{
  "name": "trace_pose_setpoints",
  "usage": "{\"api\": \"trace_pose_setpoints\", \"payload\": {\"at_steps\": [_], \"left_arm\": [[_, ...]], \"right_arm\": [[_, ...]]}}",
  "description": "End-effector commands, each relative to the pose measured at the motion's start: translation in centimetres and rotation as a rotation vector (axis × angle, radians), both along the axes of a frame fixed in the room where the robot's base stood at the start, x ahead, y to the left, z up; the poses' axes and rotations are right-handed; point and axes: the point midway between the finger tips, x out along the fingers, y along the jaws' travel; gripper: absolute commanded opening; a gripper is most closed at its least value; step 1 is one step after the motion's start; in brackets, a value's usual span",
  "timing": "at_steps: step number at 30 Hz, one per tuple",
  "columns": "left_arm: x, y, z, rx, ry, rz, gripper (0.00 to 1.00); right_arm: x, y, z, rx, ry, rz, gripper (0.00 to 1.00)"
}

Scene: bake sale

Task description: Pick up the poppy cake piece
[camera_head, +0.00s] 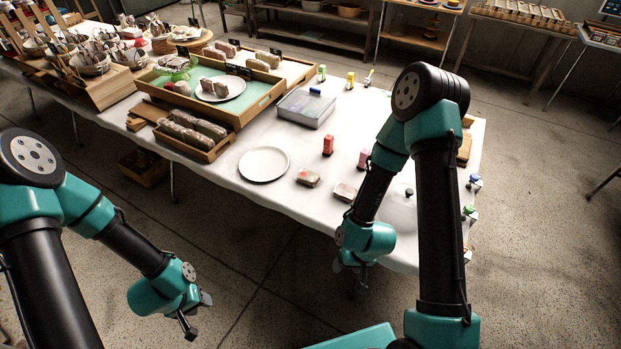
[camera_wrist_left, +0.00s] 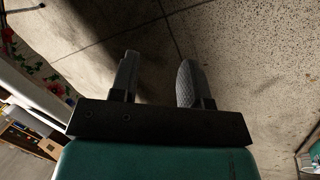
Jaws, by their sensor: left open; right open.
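I cannot tell for certain which item is the poppy cake piece. Cake pieces (camera_head: 207,84) lie on a round plate (camera_head: 236,85) in the green-lined wooden tray. Wrapped loaves (camera_head: 190,133) fill a lower wooden tray in front of it. Two small flat pieces, one (camera_head: 308,177) and another (camera_head: 345,191), lie on the white table near the front edge. My left gripper (camera_head: 197,314) is open and empty, off the table in front; the left wrist view shows its two fingers (camera_wrist_left: 157,72) apart over bare floor. My right gripper (camera_head: 350,275) is open beside the table's front edge, partly hidden by its arm.
An empty white plate (camera_head: 264,164) sits near the table's (camera_head: 235,199) front edge. A clear-lidded box (camera_head: 306,109) stands behind it. Baskets (camera_head: 92,66) crowd the left end.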

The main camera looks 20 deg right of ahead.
Motion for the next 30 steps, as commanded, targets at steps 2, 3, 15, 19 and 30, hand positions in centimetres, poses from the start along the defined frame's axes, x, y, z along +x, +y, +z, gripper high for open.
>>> {"api": "trace_pose_setpoints", "payload": {"at_steps": [2,3,15,19,30], "left_arm": [[0.00,0.00,0.00,0.000,0.000,0.000,0.43],[0.00,0.00,0.00,0.000,0.000,0.000,0.43],[0.00,-0.01,0.00,0.000,0.000,0.000,0.67],[0.00,-0.01,0.00,0.000,0.000,0.000,0.80],[0.00,0.00,0.00,0.000,0.000,0.000,1.00]], "right_arm": [[0.01,0.00,0.00,0.000,0.000,0.000,0.61],[0.01,0.00,0.00,0.000,0.000,0.000,0.61],[0.02,-0.01,0.01,0.000,0.000,0.000,0.61],[0.03,-0.01,0.01,0.000,0.000,0.000,0.61],[0.02,-0.01,0.01,0.000,0.000,0.000,0.61]]}}
